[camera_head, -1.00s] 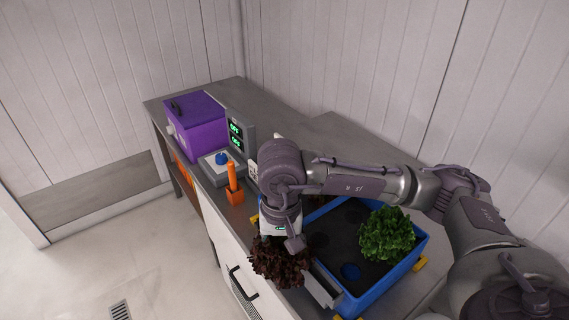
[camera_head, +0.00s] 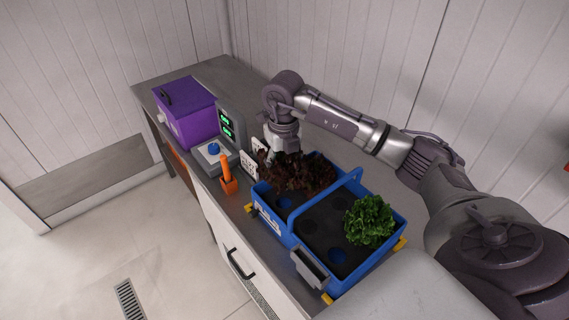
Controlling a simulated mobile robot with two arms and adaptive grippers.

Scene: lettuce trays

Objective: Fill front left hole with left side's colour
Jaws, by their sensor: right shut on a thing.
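The blue tray (camera_head: 262,229) has a handle (camera_head: 318,199) across its middle and dark beds on both sides. Dark red lettuce (camera_head: 310,173) fills the back of the left side. A green lettuce (camera_head: 368,220) sits in the back right of the right side. Round holes show empty near the front of the left side (camera_head: 285,203) and in the right side (camera_head: 337,257). My right gripper (camera_head: 277,157) is shut on a dark red lettuce at the back left of the tray. Its fingertips are partly hidden by leaves, and I cannot tell the held head from its neighbours. My left gripper is out of view.
A purple box (camera_head: 188,115), a grey device with green displays (camera_head: 231,127) and a blue button (camera_head: 214,149), and an orange holder (camera_head: 229,184) stand left of the tray. A grey bracket (camera_head: 309,268) is at the tray's front.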

